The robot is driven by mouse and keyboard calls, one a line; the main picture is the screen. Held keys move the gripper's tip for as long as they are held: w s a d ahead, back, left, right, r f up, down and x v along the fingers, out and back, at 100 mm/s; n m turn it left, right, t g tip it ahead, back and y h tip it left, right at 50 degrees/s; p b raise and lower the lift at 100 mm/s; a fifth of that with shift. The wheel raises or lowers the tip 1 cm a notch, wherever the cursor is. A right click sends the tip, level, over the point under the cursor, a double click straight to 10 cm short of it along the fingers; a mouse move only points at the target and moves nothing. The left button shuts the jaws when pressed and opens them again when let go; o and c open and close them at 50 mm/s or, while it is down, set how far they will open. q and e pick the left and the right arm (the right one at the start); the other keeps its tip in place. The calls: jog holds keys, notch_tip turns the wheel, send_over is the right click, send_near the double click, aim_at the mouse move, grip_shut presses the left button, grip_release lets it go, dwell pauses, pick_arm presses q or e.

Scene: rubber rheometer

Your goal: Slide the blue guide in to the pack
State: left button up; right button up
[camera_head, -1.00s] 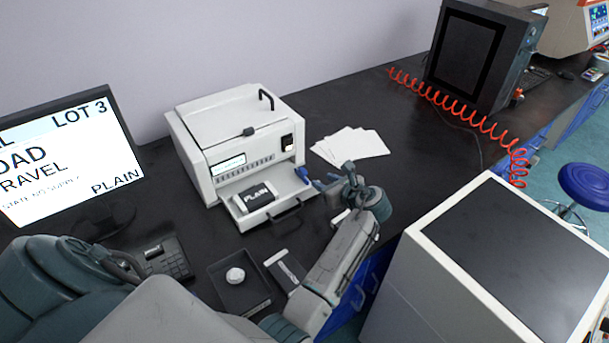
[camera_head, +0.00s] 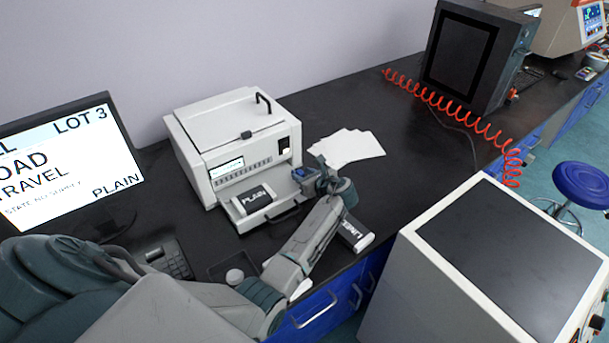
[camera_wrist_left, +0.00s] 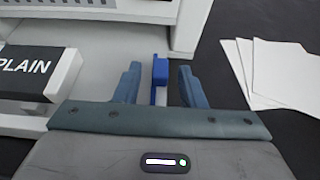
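The blue guide (camera_head: 299,173) stands at the right end of the white machine's pulled-out tray (camera_head: 287,190). It also shows in the left wrist view (camera_wrist_left: 160,72), upright between my fingers. The pack (camera_head: 256,199), black with a white "PLAIN" label, lies on the tray to the left of the guide, with a clear gap between them; the left wrist view shows its right part (camera_wrist_left: 28,72). My left gripper (camera_wrist_left: 160,86) is open, one finger on each side of the guide, with a visible gap on both sides. My right gripper is not in view.
The white machine (camera_head: 240,140) stands behind the tray. White sheets (camera_head: 347,148) lie to its right. A second pack marked "LINER" (camera_head: 357,235) lies near the bench edge, partly behind my left arm. A monitor (camera_head: 60,165) stands at the left.

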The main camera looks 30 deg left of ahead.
pick_arm(q)
grip_shut()
